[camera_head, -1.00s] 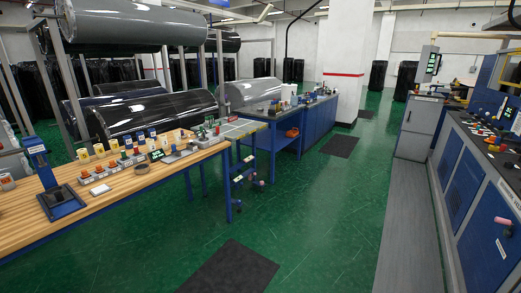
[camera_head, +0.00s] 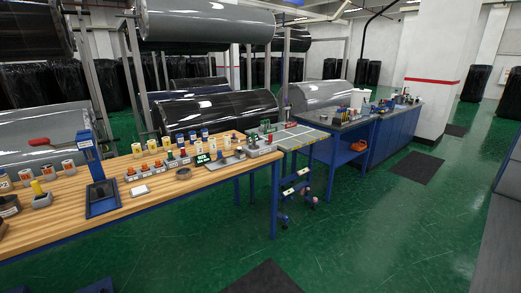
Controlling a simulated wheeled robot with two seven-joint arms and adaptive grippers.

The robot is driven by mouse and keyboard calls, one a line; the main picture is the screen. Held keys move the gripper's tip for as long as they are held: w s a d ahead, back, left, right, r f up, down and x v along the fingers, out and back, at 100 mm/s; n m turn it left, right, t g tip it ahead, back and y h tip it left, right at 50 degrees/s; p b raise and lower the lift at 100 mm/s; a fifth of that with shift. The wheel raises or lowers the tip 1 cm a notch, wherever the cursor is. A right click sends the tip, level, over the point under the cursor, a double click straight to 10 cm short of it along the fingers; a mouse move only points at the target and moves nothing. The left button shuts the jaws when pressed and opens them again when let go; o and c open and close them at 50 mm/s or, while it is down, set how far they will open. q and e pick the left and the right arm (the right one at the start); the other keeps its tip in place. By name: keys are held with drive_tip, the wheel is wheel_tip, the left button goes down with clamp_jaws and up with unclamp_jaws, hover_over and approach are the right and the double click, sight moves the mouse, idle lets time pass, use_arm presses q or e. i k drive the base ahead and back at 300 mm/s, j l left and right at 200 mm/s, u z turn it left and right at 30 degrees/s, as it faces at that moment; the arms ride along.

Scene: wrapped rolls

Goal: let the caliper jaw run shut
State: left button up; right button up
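I cannot pick out a caliper or its jaw for certain. On the wooden-topped bench (camera_head: 60,225) stands a small dark device with a lit green display (camera_head: 203,159). A flat grey piece (camera_head: 226,162) lies just right of it, too small to identify. A blue upright stand (camera_head: 101,192) with a flat base is at the bench's left-middle. Neither of my grippers is in view.
Rows of orange-topped and yellow pieces, a white block (camera_head: 140,191) and a dark round dish (camera_head: 183,174) crowd the bench. Large wrapped rolls (camera_head: 220,113) are racked behind. A blue cabinet bench (camera_head: 372,140) stands right. Green floor (camera_head: 370,230) in front is mostly clear.

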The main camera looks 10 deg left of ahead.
sight(220, 157)
drive_tip(key=i+l+u, duration=1)
drive_tip(key=k+l, duration=0.05)
drive_tip(key=k, duration=0.05)
